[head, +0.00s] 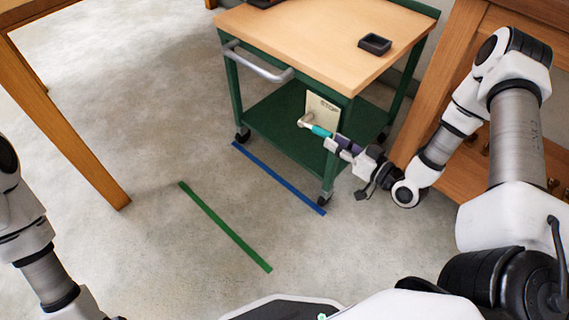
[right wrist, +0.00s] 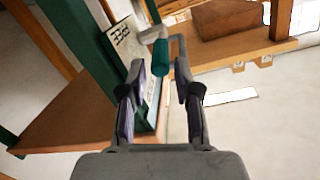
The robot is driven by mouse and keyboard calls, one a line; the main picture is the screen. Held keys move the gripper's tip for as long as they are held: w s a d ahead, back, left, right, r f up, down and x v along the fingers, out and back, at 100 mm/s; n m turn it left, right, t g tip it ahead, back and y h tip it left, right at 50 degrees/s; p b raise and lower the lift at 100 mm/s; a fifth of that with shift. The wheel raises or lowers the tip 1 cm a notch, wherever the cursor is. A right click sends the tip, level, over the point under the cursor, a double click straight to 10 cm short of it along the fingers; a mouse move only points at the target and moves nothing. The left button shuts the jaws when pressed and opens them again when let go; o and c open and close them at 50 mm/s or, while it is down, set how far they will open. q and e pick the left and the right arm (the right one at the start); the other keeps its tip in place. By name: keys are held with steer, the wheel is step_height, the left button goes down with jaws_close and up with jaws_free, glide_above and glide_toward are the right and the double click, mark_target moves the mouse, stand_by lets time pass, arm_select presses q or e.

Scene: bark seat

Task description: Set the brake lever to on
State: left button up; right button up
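The brake lever has a teal grip (head: 321,131) on a metal rod, mounted on a cream plate (head: 323,106) on the side of a green cart. In the right wrist view the teal grip (right wrist: 160,55) stands just ahead of my fingertips, roughly centred between them. The plate (right wrist: 122,45) there carries dark lettering too small to read surely. My right gripper (head: 341,145) is at the lever; in the right wrist view its fingers (right wrist: 160,84) are apart with a gap between them. I cannot tell whether they touch the grip. My left gripper is out of view.
The cart has a wooden top (head: 320,40) with a dark small tray (head: 375,44), a metal handle (head: 257,64) and casters. Blue (head: 280,178) and green (head: 225,226) tape strips mark the floor. Wooden furniture stands at left (head: 70,140) and right (head: 445,60). The floor in front is clear.

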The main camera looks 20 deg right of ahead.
mark_target(315, 128)
steer(key=shift+t, duration=0.5)
steer(key=b+x, duration=0.1)
steer(key=x, duration=0.1)
steer(key=b+x, duration=0.1)
steer(key=x, duration=0.1)
steer(key=b+x, duration=0.1)
steer(key=x, duration=0.2)
steer(key=shift+a+f+b, duration=0.1)
steer(key=shift+f+b, duration=0.2)
steer(key=shift+b, duration=0.1)
steer(key=shift+w+a+r, duration=0.1)
steer(key=shift+w+r, duration=0.05)
steer(key=shift+w, duration=0.25)
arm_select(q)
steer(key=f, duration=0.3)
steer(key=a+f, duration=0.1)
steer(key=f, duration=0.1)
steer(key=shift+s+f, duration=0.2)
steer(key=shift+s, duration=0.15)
arm_select(e)
jaws_close()
